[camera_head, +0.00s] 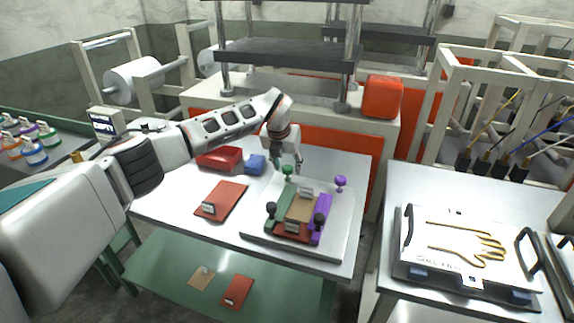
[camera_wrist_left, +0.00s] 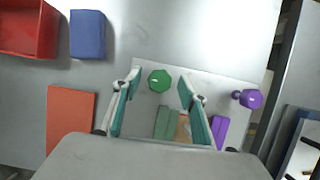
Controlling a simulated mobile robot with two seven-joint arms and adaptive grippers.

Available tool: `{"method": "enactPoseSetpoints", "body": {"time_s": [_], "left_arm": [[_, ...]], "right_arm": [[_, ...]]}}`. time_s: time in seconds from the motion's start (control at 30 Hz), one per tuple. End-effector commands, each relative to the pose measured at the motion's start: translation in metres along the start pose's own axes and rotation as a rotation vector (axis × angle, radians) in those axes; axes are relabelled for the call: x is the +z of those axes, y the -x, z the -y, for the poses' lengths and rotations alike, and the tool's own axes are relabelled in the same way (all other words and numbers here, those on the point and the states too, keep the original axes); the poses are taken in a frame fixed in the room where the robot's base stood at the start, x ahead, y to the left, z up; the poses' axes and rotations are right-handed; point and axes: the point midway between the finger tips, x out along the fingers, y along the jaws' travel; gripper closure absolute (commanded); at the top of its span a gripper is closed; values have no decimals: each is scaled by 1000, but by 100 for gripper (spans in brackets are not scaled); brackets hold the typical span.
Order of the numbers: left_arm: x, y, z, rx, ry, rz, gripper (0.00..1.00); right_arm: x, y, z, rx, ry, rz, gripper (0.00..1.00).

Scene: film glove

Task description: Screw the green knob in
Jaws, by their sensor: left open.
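The green knob (camera_head: 287,170) stands near the back edge of a pale base plate (camera_head: 340,222). My left gripper (camera_head: 286,160) is above it with its fingers pointing down. In the left wrist view the left gripper (camera_wrist_left: 160,79) is open, with the green knob (camera_wrist_left: 160,80) showing between the fingertips; I cannot tell whether they touch it. A green block (camera_head: 281,206) lies on the plate in front of the knob, beside a brown block and a purple block (camera_head: 325,222). A purple knob (camera_head: 340,182) stands at the plate's back right. My right gripper is out of view.
An orange-red sheet (camera_head: 222,201) lies to the left. A red bin (camera_head: 220,158) and a blue box (camera_head: 255,164) stand behind. A tray with a glove outline (camera_head: 470,245) is on the right table.

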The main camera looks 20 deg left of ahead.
Motion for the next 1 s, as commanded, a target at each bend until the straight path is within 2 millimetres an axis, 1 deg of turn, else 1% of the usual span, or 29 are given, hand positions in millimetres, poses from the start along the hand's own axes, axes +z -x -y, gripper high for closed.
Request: {"method": "enactPoseSetpoints", "body": {"time_s": [0.13, 0.17, 0.2, 0.27, 0.3, 0.67, 0.87, 1.0], "left_arm": [[0, 0, 0, 0, 0, 0, 58], [0, 0, 0, 0, 0, 0, 60], [0, 0, 0, 0, 0, 0, 71], [0, 0, 0, 0, 0, 0, 86], [0, 0, 0, 0, 0, 0, 96], [0, 1, -1, -10, -26, 1, 96], [1, 2, -2, -46, -114, 1, 96], [2, 2, -3, -89, -215, 2, 96]], "right_arm": [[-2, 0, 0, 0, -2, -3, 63], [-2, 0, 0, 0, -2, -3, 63], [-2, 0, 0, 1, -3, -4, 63], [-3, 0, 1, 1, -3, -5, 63], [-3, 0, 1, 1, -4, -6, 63], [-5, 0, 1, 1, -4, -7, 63], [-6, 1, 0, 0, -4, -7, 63], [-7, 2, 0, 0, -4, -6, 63]]}}
